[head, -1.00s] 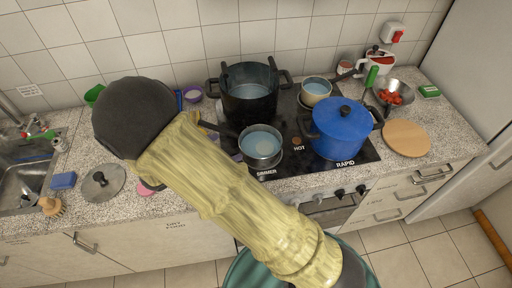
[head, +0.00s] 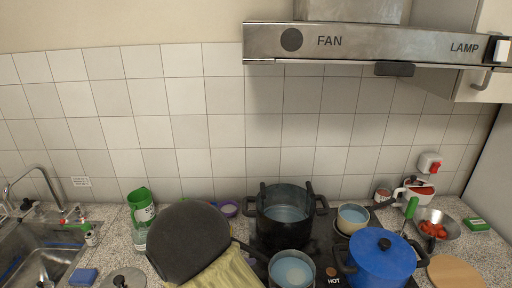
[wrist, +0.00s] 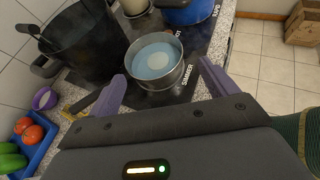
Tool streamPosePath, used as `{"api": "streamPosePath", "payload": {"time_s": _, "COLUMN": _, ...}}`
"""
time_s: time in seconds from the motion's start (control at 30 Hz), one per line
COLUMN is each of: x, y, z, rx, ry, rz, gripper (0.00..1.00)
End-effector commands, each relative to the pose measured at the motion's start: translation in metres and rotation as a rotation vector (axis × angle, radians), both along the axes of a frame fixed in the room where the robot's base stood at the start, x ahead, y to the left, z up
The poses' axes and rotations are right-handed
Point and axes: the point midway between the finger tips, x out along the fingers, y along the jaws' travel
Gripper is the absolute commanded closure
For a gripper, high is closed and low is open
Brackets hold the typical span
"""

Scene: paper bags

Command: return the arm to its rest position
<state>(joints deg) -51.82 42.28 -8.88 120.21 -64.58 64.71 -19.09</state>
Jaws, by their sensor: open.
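In the head view my arm (head: 225,272), in a yellowish sleeve with a dark rounded joint, rises from the bottom edge at left of centre. My gripper (wrist: 162,88) shows in the wrist view. Its two purple fingers are spread wide apart with nothing between them. It is above the counter and hob edge, with the small saucepan of bluish liquid (wrist: 153,58) beyond the fingertips. The fingers are not visible in the head view.
The hob holds a large black pot (head: 284,228), a blue lidded pot (head: 380,262) and a small cream pot (head: 352,214). A hood (head: 370,42) hangs above. A sink (head: 38,248) and green bottle (head: 140,210) stand at left. A blue tray (wrist: 42,150) holds vegetables.

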Motion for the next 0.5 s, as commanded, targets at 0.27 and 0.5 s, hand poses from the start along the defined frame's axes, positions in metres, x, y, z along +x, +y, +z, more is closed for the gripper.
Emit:
{"api": "streamPosePath", "payload": {"time_s": 0.27, "x": -0.048, "y": -0.075, "z": 0.005, "rx": 0.424, "ry": -0.046, "rz": -0.52, "gripper": 0.15}}
{"api": "streamPosePath", "payload": {"time_s": 0.5, "x": -0.086, "y": -0.103, "z": 0.017, "rx": 0.83, "ry": -0.23, "rz": -1.015, "gripper": 0.15}}
